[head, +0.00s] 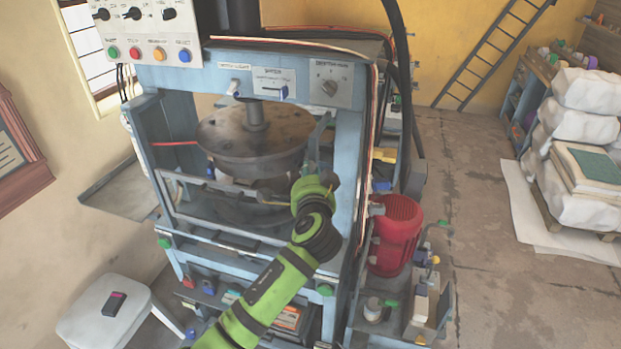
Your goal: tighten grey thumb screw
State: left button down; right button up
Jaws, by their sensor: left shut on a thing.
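My left arm comes in from the bottom and ends at the right front of the blue press frame (345,150). My left gripper (318,176) is there, mostly hidden behind its own green wrist. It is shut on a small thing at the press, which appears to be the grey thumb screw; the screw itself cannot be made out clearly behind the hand. The round dark press plate (245,140) hangs on its shaft just left of the gripper. My right gripper is not in view.
A control panel (140,30) with coloured buttons is at the upper left. A red motor (395,235) stands right of the press. A white stool (105,310) is at the lower left. Wrapped white bales (590,130) stand at the right, with clear floor (480,220) before them.

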pick_arm(q)
jog(key=m, duration=0.1)
jog(key=m+t+b, duration=0.1)
jog(key=m+b, duration=0.1)
jog(key=m, duration=0.1)
jog(key=shift+w+a+f+t+y, duration=0.1)
jog(key=shift+a+f+t+y, duration=0.2)
jog(key=shift+y, duration=0.1)
jog(key=shift+r, duration=0.15)
jog(key=c, duration=1.2)
grip_release()
jog(key=shift+w, duration=0.1)
jog(key=s, duration=0.8)
jog(key=s+d, duration=0.1)
jog(key=s, duration=0.3)
